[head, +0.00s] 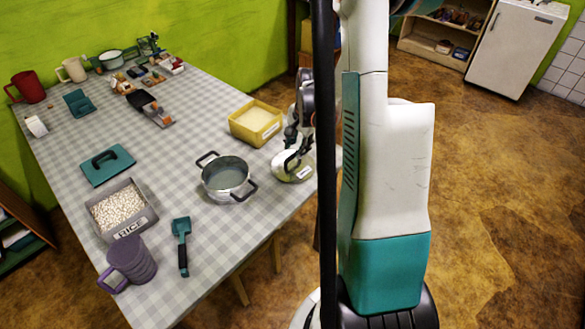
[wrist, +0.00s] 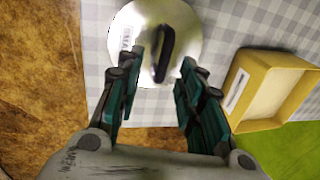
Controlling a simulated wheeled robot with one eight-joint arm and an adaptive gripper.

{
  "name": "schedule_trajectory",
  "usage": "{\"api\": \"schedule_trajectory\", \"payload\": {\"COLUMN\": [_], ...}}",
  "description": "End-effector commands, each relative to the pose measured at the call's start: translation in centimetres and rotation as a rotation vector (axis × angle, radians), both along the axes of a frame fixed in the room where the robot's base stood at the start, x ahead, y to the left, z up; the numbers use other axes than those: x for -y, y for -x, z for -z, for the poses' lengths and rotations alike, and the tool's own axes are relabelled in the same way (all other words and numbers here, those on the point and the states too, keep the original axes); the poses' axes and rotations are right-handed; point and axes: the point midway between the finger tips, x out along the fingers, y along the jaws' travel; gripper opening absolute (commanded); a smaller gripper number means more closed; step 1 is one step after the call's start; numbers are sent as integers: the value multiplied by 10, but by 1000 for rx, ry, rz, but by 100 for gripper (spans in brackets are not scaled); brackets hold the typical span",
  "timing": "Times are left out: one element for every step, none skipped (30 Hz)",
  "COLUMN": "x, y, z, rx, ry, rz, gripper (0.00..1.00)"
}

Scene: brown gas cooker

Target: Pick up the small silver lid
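The small silver lid (head: 284,170) lies flat near the right edge of the checked table, right of the silver pot (head: 226,176). In the wrist view the round lid (wrist: 193,28) has a dark bar handle (wrist: 165,53) and a white label. My gripper (wrist: 161,60) is open, its two teal-padded fingers apart on either side of the handle as seen from the wrist. In the head view my gripper (head: 296,145) is right above the lid. I cannot tell how high the fingertips are over it, and nothing is held.
A yellow box (head: 255,122) stands behind the lid and also shows at the right in the wrist view (wrist: 240,112). The table edge (head: 260,237) is close to the lid.

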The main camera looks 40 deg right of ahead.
Motion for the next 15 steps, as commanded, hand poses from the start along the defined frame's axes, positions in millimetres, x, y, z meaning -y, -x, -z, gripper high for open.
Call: {"api": "schedule_trajectory", "payload": {"x": [0, 0, 0, 0, 0, 0, 0, 0, 0, 0, 0, 0, 0, 1, 1], "y": [-1, -2, -2, -3, -3, -3, -4, -4, -5, -6, -7, -9, -11, -13, -15], "z": [8, 11, 13, 14, 15, 16, 17, 18, 21, 23, 27, 32, 36, 40, 46], "rx": [0, 0, 0, 0, 0, 0, 0, 0, 0, 1, 1, 1, 1, 1, 1], "ry": [0, 0, 0, 0, 0, 0, 0, 0, 0, 0, 0, 0, 0, 0, 0], "rz": [0, 0, 0, 0, 0, 0, 0, -1, -1, -1, -1, -1, -1, -1, -1], "gripper": [35, 35, 35, 35, 35, 35, 35, 35, 35, 35, 35, 35, 35, 35, 35]}}
